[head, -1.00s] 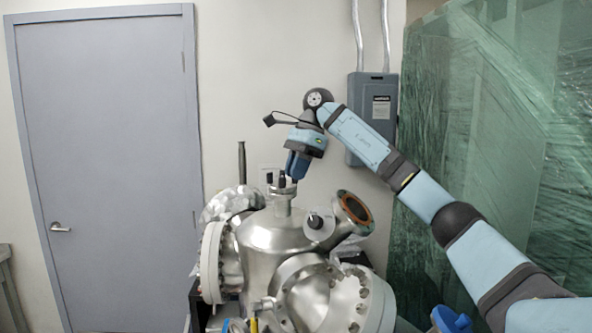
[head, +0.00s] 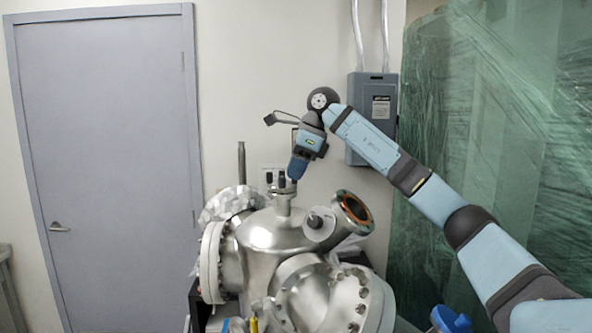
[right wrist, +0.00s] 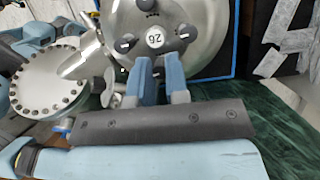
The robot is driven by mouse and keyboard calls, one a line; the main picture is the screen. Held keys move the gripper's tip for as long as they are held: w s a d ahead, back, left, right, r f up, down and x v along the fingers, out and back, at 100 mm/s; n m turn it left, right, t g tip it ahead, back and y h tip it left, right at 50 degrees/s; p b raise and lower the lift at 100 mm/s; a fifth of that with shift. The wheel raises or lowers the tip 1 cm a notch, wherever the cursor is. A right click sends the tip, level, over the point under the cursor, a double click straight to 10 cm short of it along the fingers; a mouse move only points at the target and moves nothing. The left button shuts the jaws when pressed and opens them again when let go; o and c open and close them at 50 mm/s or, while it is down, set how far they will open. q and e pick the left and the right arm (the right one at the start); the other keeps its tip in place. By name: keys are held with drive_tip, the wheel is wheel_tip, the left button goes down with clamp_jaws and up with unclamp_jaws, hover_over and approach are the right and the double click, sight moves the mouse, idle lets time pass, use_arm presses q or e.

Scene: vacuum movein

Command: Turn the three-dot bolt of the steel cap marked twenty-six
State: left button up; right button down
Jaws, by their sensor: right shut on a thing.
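The steel cap (head: 283,194) sits on the short neck at the top of the steel vessel, with dark upright bolts on it. In the right wrist view its round label (right wrist: 155,41) reads 26, turned in the picture, with dark bolts around it. My right gripper (head: 293,177) comes down on the cap's right side in the head view. In the right wrist view its blue fingers (right wrist: 158,60) are shut on a bolt at the cap's rim, just below the label. The fingertips hide that bolt, so its dots cannot be read. My left gripper is not in view.
The steel vessel (head: 262,238) has wide side flanges and an angled port with a copper-coloured ring (head: 355,207) right of the cap. A tall dark rod (head: 241,162) stands to the left. A grey electrical box (head: 372,108) hangs on the wall behind my right arm.

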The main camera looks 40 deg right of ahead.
drive_tip(key=shift+m+t+h, duration=0.4)
drive_tip(key=shift+m, duration=1.1)
drive_tip(key=c, duration=1.1)
unclamp_jaws()
